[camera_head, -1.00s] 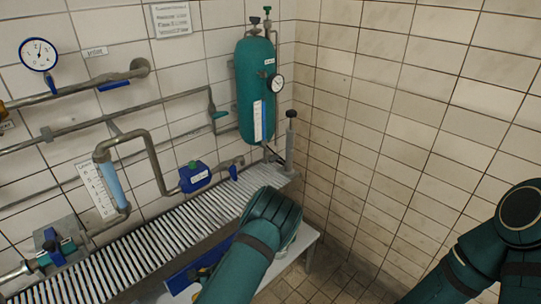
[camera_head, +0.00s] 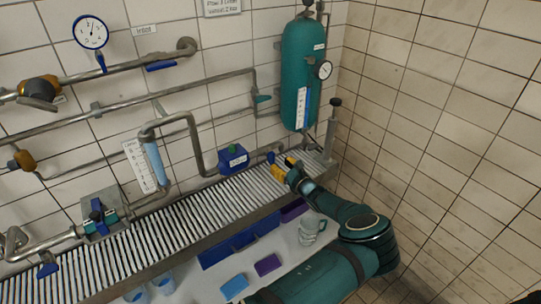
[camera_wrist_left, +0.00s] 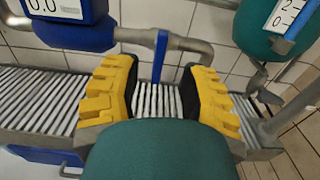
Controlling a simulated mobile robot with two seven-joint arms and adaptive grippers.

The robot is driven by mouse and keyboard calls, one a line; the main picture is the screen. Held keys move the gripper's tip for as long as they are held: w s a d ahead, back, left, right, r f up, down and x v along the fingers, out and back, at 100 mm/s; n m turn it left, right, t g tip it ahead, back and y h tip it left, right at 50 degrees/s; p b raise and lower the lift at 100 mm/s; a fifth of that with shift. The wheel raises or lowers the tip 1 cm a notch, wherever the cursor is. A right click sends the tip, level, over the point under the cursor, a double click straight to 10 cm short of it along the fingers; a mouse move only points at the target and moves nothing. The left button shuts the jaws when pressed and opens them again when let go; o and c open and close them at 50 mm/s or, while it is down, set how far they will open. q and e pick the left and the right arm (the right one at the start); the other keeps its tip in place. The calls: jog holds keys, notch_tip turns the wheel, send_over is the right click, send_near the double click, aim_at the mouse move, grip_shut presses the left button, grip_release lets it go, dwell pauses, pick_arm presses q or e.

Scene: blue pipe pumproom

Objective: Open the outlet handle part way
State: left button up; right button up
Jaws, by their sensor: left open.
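A blue lever handle (camera_head: 270,157) hangs from the grey pipe just right of the blue meter box (camera_head: 233,160). I take it as the outlet handle; no outlet label is readable. In the left wrist view the handle (camera_wrist_left: 160,55) points down, between the two yellow fingers in the picture. My left gripper (camera_head: 285,167) is open and empty, close to the handle above the slatted ledge. It also shows in the left wrist view (camera_wrist_left: 160,78), with a finger on each side of the handle's line. I cannot tell whether it touches. My right gripper is out of view.
The slatted ledge (camera_head: 180,225) runs below the pipes. A teal tank (camera_head: 303,75) with a gauge and a grey post (camera_head: 332,130) stand to the right. Below are a table with a mug (camera_head: 310,230) and blue (camera_head: 234,286) and purple (camera_head: 268,264) items.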

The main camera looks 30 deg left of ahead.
aim_at(274, 159)
pick_arm(q)
jog(key=x, duration=0.7)
jog(key=shift+w+a, duration=0.15)
jog(key=shift+a, duration=0.15)
grip_shut()
